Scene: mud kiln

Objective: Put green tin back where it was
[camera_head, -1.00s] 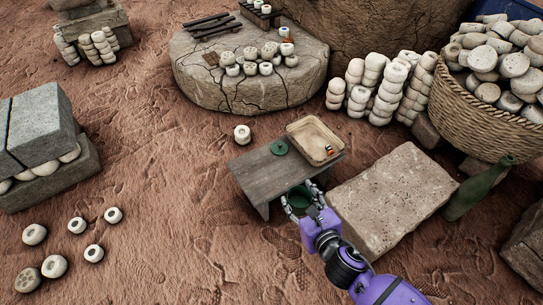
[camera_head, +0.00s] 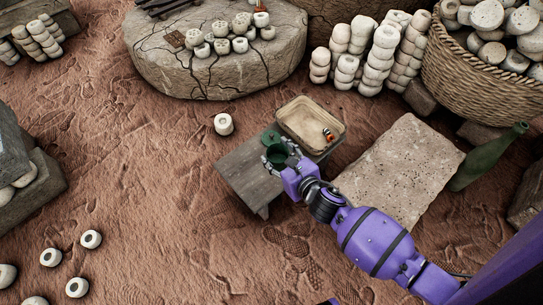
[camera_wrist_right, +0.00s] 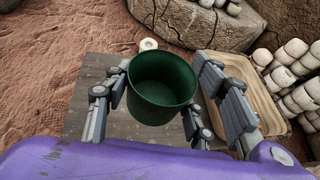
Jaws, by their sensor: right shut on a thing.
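The green tin (camera_head: 278,157) is a dark green open-topped cup, held upright in my right gripper (camera_head: 279,155). In the right wrist view the tin (camera_wrist_right: 160,88) looks empty, and the fingers stand on either side of it. It is over the grey wooden bench (camera_head: 240,178); I cannot tell whether its base touches the wood. My left gripper is not in view.
A tan tray (camera_head: 303,123) with a small orange-and-white item stands on the bench's far right. A pale stone slab (camera_head: 400,170) lies right of the bench, with a green bottle (camera_head: 487,157) beyond. A white ring (camera_head: 223,124) lies on the ground behind. The bench's left part is clear.

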